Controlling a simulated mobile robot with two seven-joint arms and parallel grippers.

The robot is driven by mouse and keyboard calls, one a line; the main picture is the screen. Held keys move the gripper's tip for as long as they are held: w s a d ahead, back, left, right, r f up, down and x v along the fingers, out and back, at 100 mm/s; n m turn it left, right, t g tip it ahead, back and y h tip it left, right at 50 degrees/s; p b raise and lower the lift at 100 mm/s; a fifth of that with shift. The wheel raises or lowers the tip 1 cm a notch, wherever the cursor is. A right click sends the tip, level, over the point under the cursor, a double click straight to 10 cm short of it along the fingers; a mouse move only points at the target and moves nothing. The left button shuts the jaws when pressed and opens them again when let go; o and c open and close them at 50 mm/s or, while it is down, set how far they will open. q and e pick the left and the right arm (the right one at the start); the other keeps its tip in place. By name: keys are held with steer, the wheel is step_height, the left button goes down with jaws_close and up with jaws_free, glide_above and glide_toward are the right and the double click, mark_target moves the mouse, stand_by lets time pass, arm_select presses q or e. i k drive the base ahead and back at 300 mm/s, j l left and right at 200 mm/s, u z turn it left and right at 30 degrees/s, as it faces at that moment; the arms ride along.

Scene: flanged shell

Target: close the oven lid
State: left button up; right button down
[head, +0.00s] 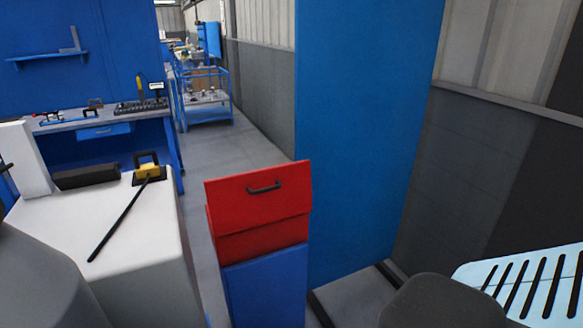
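No part in view is plainly an oven lid. A red box (262,215) with a sloping front panel stands in the middle on a blue base (265,288). A black handle (264,187) sits on the upper part of its panel. I cannot tell whether this panel is the lid or how far open it is. Neither of my grippers shows in the head view.
A white machine (130,240) with a black rod (117,220) stands at the left. A tall blue panel (365,120) rises behind the red box. A light-blue slotted piece (480,272) is at the lower right. Grey floor (215,150) runs clear towards a blue cart (206,118).

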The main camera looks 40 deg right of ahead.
mark_target(245, 200)
steer(key=l, duration=1.3)
